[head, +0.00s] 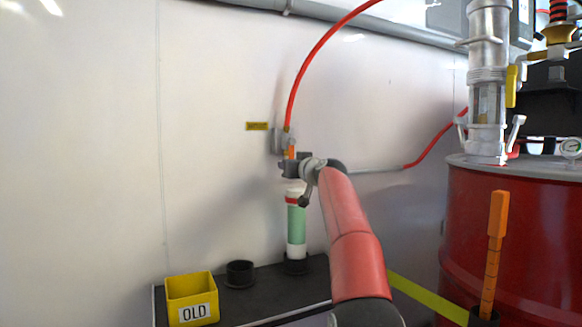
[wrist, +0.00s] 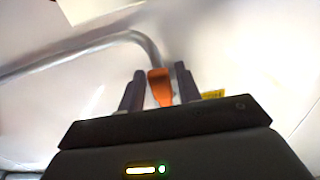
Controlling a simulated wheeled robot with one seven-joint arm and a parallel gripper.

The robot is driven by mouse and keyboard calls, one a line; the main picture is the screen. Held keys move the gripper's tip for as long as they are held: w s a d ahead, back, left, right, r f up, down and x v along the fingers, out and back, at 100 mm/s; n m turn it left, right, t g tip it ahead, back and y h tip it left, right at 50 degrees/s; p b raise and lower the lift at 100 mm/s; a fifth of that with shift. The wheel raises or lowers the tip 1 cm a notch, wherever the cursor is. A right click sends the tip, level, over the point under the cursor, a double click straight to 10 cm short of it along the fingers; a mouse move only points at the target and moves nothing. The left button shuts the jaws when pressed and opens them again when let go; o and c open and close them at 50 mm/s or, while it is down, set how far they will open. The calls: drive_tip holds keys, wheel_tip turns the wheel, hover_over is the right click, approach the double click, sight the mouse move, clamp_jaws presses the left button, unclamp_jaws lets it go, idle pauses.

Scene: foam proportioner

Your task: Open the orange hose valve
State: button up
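The orange hose valve handle (head: 291,153) is on the white wall, at the lower end of a red hose, just under a grey fitting (head: 283,139). My gripper (head: 289,165) is at the handle and hides its lower part in the head view. In the wrist view the orange handle (wrist: 160,87) stands between the two dark fingers of my gripper (wrist: 159,88). The fingers are apart, with a narrow gap visible on each side of the handle. I cannot tell whether either finger touches it.
A green and white cylinder (head: 296,228) stands upright in a black holder below my gripper. An empty-looking black holder (head: 240,273) and a yellow bin marked OLD (head: 191,299) are on the dark shelf. A red drum (head: 512,240) stands at right. Open wall lies left.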

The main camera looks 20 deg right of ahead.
drive_tip(key=shift+o, duration=0.5)
drive_tip(key=shift+s, duration=0.1)
drive_tip(key=shift+s+b, duration=0.25)
drive_tip(key=shift+b, duration=0.15)
drive_tip(key=s+b, duration=0.4)
drive_tip(key=s, duration=0.3)
drive_tip(key=shift+d, duration=0.15)
